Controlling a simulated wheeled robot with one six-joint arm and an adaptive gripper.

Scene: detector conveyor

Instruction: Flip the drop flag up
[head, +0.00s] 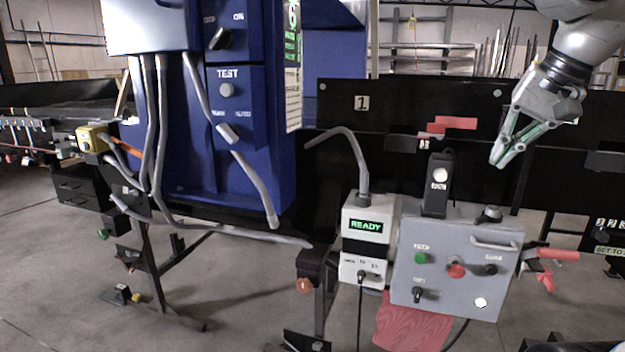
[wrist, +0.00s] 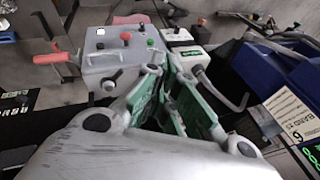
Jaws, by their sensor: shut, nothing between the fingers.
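A flat red plate (head: 455,123), which looks like the drop flag, lies level against the black conveyor side, above a small dark bracket (head: 408,142). A smaller red piece (head: 432,134) sits just left of and below it. I cannot tell whether these two are joined. My gripper (head: 499,161) is shut and empty, pointing down and left, to the right of the red plate and apart from it. In the wrist view my gripper (wrist: 164,74) shows shut fingers with green pads, and I cannot make out the red plate there.
A grey control box (head: 455,290) with buttons and a handle stands below my gripper; it also shows in the wrist view (wrist: 110,66). A white READY unit (head: 366,226) stands left of it. A blue cabinet (head: 258,165) with hoses is farther left. Red handles (head: 555,254) stick out at right.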

